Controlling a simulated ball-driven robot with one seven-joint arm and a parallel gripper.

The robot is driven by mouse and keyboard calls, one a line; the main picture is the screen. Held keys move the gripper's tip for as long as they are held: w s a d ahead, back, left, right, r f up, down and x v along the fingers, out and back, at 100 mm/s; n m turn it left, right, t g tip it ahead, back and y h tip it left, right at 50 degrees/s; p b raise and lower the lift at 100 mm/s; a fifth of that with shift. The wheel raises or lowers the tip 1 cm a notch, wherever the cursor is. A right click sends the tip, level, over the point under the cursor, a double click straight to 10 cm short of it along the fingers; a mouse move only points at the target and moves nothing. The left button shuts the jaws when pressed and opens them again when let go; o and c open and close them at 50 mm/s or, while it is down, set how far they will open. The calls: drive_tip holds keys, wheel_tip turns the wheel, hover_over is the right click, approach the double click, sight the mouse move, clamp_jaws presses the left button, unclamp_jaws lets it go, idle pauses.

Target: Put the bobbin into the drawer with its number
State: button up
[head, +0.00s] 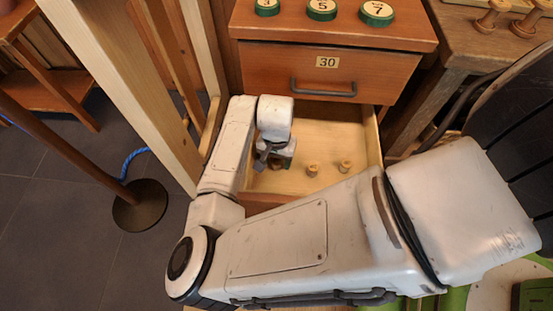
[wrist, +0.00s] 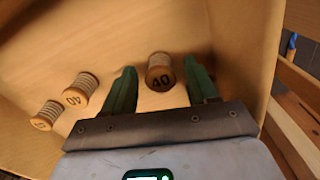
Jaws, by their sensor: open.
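The open drawer (head: 325,136) is pulled out below a closed drawer labelled 30 (head: 327,62); its own label is out of sight. My gripper (head: 276,158) is down inside its left part. In the wrist view my gripper (wrist: 162,68) is open, with one green finger on each side of a wooden bobbin (wrist: 160,75) marked 40. Gaps show between the bobbin and both fingers. Two more bobbins lie in the drawer: one (wrist: 80,91) with a mark like 40, and one (wrist: 46,116) whose mark is hard to read. Both also show in the head view (head: 312,170) (head: 345,166).
Green-rimmed numbered discs (head: 321,9) stand on the cabinet top. A side table (head: 500,50) with wooden spools (head: 492,16) is at the right. A pale wooden frame (head: 130,90) rises close left of the drawer. A round stand base (head: 140,205) is on the floor.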

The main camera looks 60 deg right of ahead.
sight(277, 160)
wheel_tip(277, 160, up, 11)
drive_tip(key=p, duration=0.3)
drive_tip(key=shift+r, duration=0.15)
